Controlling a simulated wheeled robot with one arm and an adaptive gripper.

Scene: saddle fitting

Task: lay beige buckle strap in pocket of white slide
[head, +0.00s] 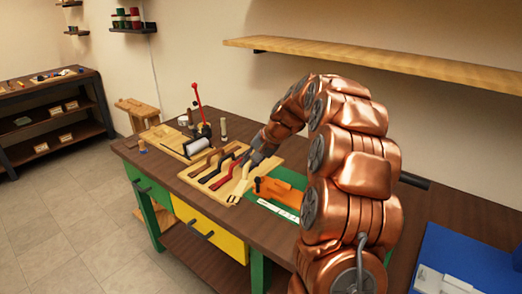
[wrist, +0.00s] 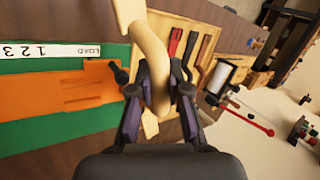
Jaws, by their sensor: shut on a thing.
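The beige buckle strap (wrist: 150,45) is between the fingers of my gripper (wrist: 160,92), which is shut on it. The strap runs up and out of the wrist view, with a curved lower part between the fingers. In the head view my gripper (head: 250,163) is over the right end of the wooden strap board, and the beige strap (head: 239,186) shows below it. An orange fixture (wrist: 55,95) with a stepped recess lies beside the gripper on a green mat (wrist: 60,132). I cannot clearly make out a white slide; a white strip (wrist: 45,51) with digits lies by the fixture.
The wooden board (head: 205,190) holds several darker straps, including a red one (head: 226,179). A white roll (head: 173,147) and a red-handled lever tool (head: 197,100) stand behind. A wooden shelf (head: 370,62) hangs above. A blue case (head: 470,260) is at the right.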

